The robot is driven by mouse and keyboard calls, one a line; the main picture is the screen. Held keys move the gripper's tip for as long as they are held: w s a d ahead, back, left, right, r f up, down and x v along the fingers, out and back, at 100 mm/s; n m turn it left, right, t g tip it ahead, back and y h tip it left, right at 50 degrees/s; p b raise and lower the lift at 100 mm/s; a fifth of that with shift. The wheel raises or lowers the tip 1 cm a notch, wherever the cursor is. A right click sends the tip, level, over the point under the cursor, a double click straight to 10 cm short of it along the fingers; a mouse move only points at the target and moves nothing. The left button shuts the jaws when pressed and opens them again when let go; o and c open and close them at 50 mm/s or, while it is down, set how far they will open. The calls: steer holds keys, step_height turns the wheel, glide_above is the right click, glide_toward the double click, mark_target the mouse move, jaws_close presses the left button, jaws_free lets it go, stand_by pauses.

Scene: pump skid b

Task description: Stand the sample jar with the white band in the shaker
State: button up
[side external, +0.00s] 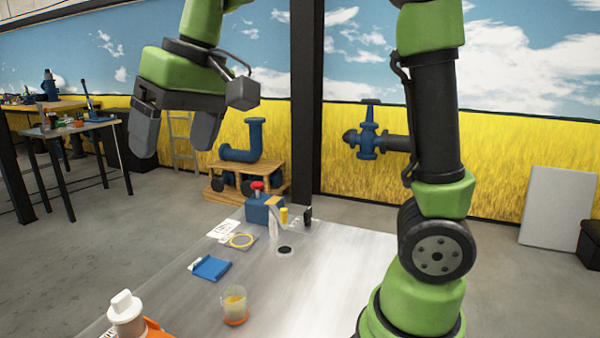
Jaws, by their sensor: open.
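My gripper (176,130) is open and empty, high above the table at the upper left, apart from everything on it. A clear cup-like vessel with yellowish contents and an orange base (235,306) stands upright near the table's front. A white-capped container (126,312) stands at the lower left beside an orange part, cut off by the picture's edge. A small round black-and-white piece (285,251) sits mid-table. I cannot tell which thing is the jar with the white band, or which is the shaker.
The table (330,270) has free room at its middle and right. A dark post (306,110) rises behind the table.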

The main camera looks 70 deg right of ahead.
steer(key=s+d+f+m+t, duration=0.1)
steer(key=s, duration=0.6)
steer(key=s+d+f+m+t, duration=0.1)
steer(key=s+f+t, duration=0.1)
steer(key=s, duration=0.6)
steer(key=shift+s+f+t, duration=0.25)
steer(key=shift+t, duration=0.05)
